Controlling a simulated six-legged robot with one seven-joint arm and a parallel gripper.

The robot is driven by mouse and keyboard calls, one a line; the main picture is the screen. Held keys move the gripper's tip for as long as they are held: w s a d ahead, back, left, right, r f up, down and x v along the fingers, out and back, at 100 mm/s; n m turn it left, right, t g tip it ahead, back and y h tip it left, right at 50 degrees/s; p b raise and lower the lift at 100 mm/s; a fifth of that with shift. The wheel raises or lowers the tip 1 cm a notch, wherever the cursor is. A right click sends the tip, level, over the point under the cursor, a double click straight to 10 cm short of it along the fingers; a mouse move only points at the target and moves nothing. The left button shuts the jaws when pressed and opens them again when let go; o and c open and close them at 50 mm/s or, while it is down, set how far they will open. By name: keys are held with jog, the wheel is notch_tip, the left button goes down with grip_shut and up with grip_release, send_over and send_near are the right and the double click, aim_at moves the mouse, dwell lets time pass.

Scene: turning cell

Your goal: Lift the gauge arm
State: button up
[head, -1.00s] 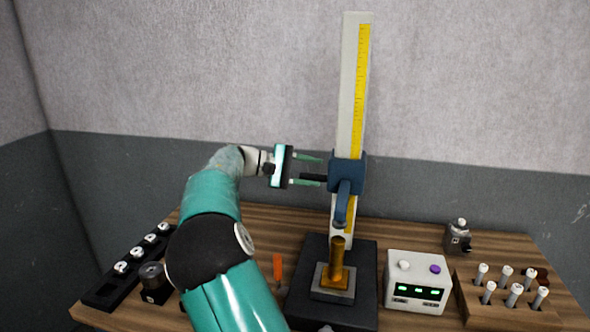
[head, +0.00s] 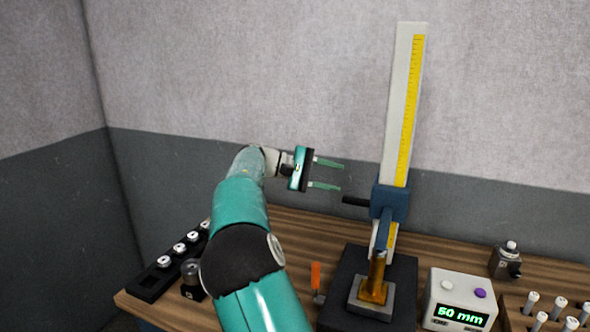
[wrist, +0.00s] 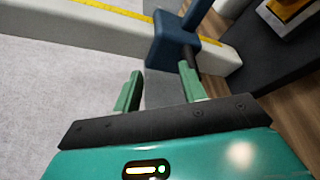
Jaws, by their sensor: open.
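The gauge arm is a blue slider (head: 390,203) on a tall pale column (head: 402,110) with a yellow scale. A black handle (head: 355,201) sticks out to its left. Its lower tip meets the top of a brass part (head: 376,275), or nearly so; I cannot tell exactly. My gripper (head: 341,176) is open and empty, up and left of the handle. In the wrist view the slider (wrist: 172,40) lies beyond the fingers (wrist: 160,90), and the handle (wrist: 191,62) shows behind the right finger, not clearly between the fingers.
A white display box (head: 458,300) reads 50 mm and has a white and a purple button. An orange-handled tool (head: 316,277) lies left of the black base (head: 345,270). A black rack (head: 160,280) stands left; a wooden peg rack (head: 515,308) stands right. Air above the bench is clear.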

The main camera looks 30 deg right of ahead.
jog(key=v, duration=0.9)
dwell(0.8)
jog(key=shift+w+a, duration=0.1)
